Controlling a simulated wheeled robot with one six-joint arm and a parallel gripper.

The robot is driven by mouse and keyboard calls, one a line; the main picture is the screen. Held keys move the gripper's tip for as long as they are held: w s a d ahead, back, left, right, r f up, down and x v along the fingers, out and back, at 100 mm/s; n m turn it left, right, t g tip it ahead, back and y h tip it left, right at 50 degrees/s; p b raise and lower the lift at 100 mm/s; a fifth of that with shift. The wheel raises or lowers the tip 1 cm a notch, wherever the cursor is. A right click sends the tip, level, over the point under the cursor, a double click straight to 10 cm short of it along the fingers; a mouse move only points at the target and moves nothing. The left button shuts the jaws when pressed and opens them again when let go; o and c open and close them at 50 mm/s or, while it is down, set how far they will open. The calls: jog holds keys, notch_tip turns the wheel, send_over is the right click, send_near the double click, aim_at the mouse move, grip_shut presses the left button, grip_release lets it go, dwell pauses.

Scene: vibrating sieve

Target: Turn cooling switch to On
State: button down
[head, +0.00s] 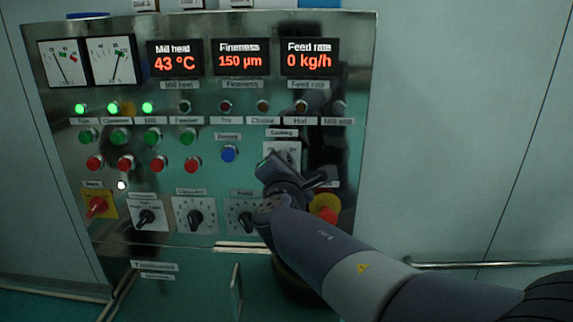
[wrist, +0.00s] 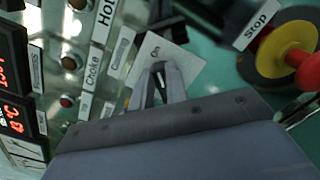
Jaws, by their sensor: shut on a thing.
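The cooling switch (head: 292,150) has a pale square plate under a "Cooling" label, on the right side of the panel. In the wrist view its plate (wrist: 152,47) shows an "On" mark near the far corner. My gripper (head: 277,168) is at the switch, and in the wrist view its fingers (wrist: 160,80) are closed over the middle of the plate. They are shut on the switch's knob, which is mostly hidden between and behind them. I cannot tell which way the knob points.
A red stop button with a yellow collar (head: 325,207) sits just below right of the switch; it is close by in the wrist view (wrist: 300,55). Rotary knobs, including the feed knob (head: 243,215), line the lower panel. A blue button (head: 229,154) is to the left.

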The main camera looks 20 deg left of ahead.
jog(key=c, duration=1.4)
grip_release()
jog(key=v, duration=1)
jog(key=shift+s, duration=0.35)
jog(key=shift+w+d, duration=0.1)
jog(key=shift+d, duration=0.05)
jog(key=x, duration=1)
jog(key=shift+w, duration=0.3)
